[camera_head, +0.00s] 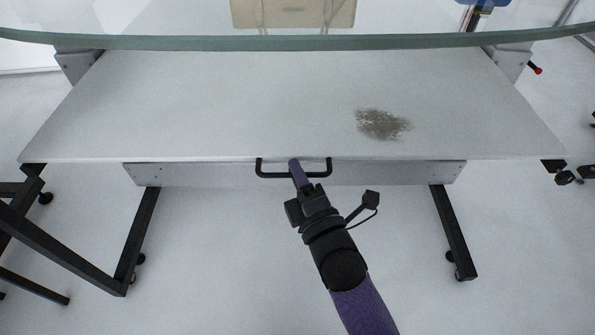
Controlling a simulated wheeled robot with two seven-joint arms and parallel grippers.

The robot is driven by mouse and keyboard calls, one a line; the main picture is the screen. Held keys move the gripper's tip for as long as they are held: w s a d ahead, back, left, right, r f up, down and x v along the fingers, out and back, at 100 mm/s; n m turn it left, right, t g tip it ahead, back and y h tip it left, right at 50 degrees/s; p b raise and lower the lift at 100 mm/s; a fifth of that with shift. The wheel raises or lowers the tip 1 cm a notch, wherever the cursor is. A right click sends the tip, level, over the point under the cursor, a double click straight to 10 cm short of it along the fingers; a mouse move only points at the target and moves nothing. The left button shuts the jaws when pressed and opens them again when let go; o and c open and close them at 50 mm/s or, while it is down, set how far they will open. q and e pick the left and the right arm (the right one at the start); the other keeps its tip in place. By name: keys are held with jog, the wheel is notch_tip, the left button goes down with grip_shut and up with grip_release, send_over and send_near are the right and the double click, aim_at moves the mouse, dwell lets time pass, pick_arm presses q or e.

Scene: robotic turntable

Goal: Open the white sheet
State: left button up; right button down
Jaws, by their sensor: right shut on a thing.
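The white sheet (230,105) is a wide flat panel that lies level across the middle of the head view, with a dark smudge (381,124) on its right half. A black bar handle (272,175) sits on the front rail below its front edge. My right gripper (297,172) reaches up from the bottom and is shut on the handle near its middle. The fingers hide part of the bar. My left gripper is not in view.
A glass top (190,42) with a greenish edge spans above the sheet's far part, with a beige object (293,14) behind it. Black legs (137,240) stand at left and right (455,235). The floor between them is clear apart from my right arm.

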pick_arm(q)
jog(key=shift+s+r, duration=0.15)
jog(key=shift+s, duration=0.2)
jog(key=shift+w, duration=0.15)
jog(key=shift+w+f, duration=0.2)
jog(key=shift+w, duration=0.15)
